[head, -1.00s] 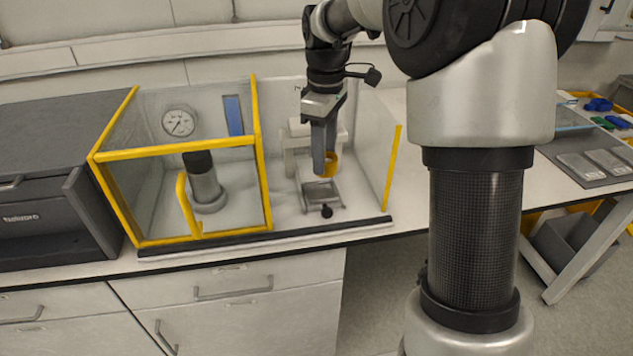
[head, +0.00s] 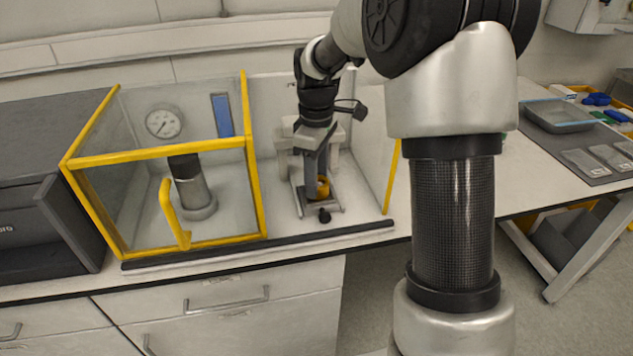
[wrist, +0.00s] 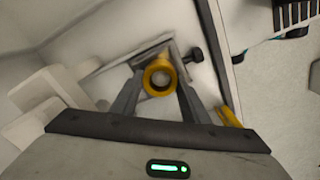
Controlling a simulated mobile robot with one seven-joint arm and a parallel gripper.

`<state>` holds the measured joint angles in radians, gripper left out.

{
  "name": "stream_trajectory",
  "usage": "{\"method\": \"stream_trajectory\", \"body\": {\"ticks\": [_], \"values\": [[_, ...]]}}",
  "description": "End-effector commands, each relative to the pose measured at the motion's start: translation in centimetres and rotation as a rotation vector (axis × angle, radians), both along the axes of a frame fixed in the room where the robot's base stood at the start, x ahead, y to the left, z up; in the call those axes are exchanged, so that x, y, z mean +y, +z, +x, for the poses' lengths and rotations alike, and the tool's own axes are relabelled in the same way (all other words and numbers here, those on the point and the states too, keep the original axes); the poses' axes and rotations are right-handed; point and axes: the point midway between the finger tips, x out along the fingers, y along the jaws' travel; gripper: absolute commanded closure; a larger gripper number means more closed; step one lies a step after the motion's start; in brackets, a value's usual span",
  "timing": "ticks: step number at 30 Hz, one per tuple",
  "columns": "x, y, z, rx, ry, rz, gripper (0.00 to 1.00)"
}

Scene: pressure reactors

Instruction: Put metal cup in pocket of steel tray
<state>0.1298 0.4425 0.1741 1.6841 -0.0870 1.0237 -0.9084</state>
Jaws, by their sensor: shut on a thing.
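The metal cup is a small brass-yellow cup (head: 323,187), seen from above as a yellow ring (wrist: 160,76) in the wrist view. My gripper (head: 318,186) is shut on it and hides part of it. In the wrist view the two fingers of my gripper (wrist: 158,88) sit on either side of the cup. The steel tray (head: 333,209), with a black knob at its front, is directly below the cup. It also shows behind the cup in the wrist view (wrist: 178,56). The tray's pocket is hidden, and I cannot tell whether the cup touches the tray.
A pale press frame (head: 288,150) stands close behind my gripper. To the left is a yellow-framed clear guard (head: 160,152) around a dark-topped metal cylinder (head: 192,188). A clear panel with a yellow edge (head: 391,178) stands to the right. A grey bin (head: 557,117) is at far right.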

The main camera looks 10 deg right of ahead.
Motion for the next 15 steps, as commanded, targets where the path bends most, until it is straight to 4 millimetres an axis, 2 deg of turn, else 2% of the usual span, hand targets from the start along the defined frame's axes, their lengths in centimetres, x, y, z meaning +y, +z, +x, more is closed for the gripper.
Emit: {"method": "stream_trajectory", "body": {"ticks": [1,12,13,15], "values": [[0.0,-0.52,-0.01,0.0,0.0,0.0,0.85],[0.01,-0.85,0.03,-0.001,0.0,0.0,0.85],[0.01,-0.78,0.03,-0.001,0.0,0.0,0.54],[0.02,-0.77,0.02,-0.001,0.0,0.0,0.42]]}}
